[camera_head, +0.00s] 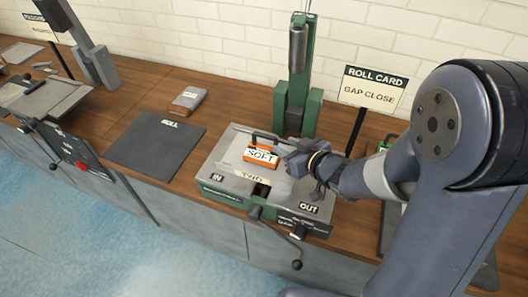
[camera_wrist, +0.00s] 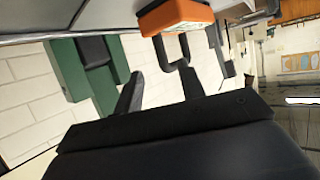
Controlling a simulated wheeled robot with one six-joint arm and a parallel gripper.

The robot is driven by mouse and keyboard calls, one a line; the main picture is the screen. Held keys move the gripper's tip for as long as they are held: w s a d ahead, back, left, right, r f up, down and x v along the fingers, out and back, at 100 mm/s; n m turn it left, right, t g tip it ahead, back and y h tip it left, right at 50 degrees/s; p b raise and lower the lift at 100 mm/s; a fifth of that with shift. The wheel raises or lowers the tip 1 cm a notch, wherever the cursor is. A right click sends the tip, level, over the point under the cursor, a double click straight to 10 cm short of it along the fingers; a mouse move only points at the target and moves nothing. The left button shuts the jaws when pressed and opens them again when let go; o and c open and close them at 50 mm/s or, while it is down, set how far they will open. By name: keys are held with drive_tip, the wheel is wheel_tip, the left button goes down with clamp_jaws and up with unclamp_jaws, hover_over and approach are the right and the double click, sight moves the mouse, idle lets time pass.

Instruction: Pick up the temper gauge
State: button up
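An orange block labelled SOFT (camera_head: 261,154), which seems to be the temper gauge, sits on top of the grey and green machine (camera_head: 225,160). A dark handle (camera_head: 266,136) shows just behind the block. My gripper (camera_head: 292,153) is just right of the block, above the OUT side of the machine. In the wrist view, the orange block (camera_wrist: 176,16) is at the top, with the dark handle loop (camera_wrist: 163,62) below it. The fingers of my gripper (camera_wrist: 161,88) are spread apart, with nothing seen held between them.
A green post (camera_head: 297,90) stands behind the machine. A ROLL CARD sign (camera_head: 375,87) stands to its right, near my arm. A crank (camera_head: 285,240) hangs at the machine's front.

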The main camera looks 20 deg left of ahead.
sight(277, 144)
drive_tip(key=shift+s+p+x, duration=0.2)
drive_tip(key=shift+p+x, duration=0.15)
drive_tip(key=shift+x, duration=2.3)
drive_tip(key=shift+f, duration=0.15)
drive_tip(key=shift+c, duration=0.4)
clamp_jaws()
